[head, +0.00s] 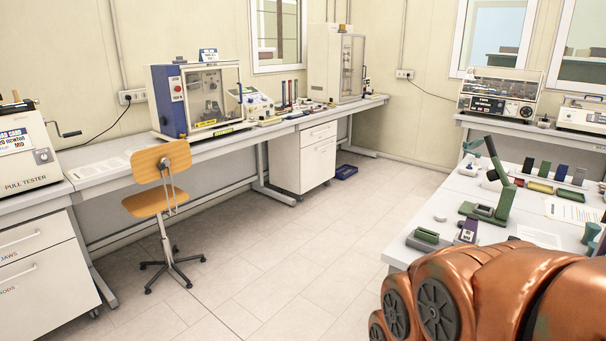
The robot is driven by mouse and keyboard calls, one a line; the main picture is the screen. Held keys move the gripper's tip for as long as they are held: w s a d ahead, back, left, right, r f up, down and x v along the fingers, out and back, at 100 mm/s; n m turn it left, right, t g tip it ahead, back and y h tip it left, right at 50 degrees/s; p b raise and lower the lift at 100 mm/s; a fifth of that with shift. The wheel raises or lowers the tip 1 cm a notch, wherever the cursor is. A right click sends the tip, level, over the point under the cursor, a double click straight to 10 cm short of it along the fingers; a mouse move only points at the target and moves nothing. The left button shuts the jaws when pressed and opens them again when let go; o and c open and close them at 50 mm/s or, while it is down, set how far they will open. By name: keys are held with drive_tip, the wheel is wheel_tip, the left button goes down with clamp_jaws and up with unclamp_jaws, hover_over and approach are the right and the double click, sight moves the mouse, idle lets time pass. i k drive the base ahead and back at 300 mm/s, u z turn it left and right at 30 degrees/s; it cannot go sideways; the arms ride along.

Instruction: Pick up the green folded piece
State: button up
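Several green things are on the white table (465,184) at the right, and I cannot tell for sure which is the green folded piece. A green angled piece (505,200) rises from a flat green base there. A small green block (427,236) lies on a darker base near the table's front left corner. Small upright pieces, one of them dark green (545,169), stand in a row farther back. My copper-coloured arm fills the lower right and hides part of the table. My gripper is not in view.
An orange chair (160,203) stands before the left bench (110,172). A blue-sided test cabinet (195,98) is on that bench. A white drawer unit (303,158) is under the bench. The tiled floor between the bench and the right table is clear.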

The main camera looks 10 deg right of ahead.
sight(544, 168)
drive_tip(key=i, duration=3.85)
drive_tip(key=z, duration=2)
drive_tip(key=i, duration=5.55)
drive_tip(key=z, duration=1.5)
